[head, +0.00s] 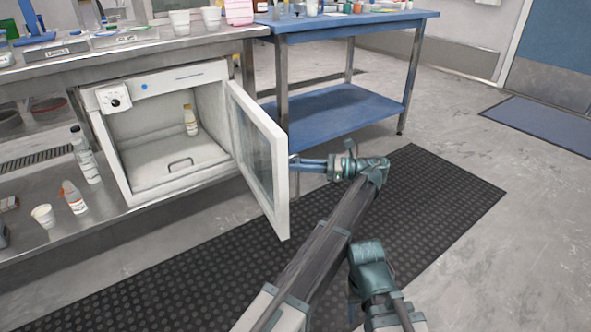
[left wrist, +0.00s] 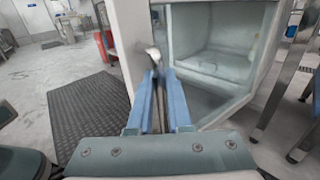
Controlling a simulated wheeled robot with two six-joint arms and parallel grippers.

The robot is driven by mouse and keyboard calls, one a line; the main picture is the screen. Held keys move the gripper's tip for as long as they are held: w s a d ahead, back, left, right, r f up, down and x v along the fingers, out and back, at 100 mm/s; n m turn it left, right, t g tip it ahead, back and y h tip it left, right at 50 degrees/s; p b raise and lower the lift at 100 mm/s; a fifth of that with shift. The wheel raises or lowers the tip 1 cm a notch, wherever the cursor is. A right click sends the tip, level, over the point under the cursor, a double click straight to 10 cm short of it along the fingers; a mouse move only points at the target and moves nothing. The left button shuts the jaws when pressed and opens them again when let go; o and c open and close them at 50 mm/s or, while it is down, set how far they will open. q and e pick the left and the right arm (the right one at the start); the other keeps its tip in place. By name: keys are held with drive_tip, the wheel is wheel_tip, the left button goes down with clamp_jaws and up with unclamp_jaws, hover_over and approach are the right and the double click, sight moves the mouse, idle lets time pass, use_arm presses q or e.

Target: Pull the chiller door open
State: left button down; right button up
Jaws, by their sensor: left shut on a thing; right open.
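The chiller (head: 165,150) is a white box under the steel counter, with its cavity in view. Its white-framed glass door (head: 284,190) stands wide open, swung out on the right side. My left gripper (head: 300,163) is at the door's outer face, its tips partly hidden by the door. In the left wrist view its blue fingers (left wrist: 159,82) are shut on a small metal door handle (left wrist: 152,57). The door's white frame (left wrist: 125,35) and glass (left wrist: 215,45) lie beyond. Only part of my right arm shows in the head view; its gripper is not seen.
A small bottle (head: 190,120) stands inside the chiller. More bottles (head: 84,155) and a cup (head: 43,215) stand on the lower shelf to the left. A blue table (head: 345,20) stands behind the door. The black mat (head: 440,190) and floor at right are clear.

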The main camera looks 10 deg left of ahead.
use_arm(q)
drive_tip(key=shift+w, duration=0.5)
drive_tip(key=c, duration=0.8)
unclamp_jaws()
drive_tip(key=shift+c, duration=0.2)
drive_tip(key=shift+s, duration=0.1)
drive_tip(key=shift+d, duration=0.15)
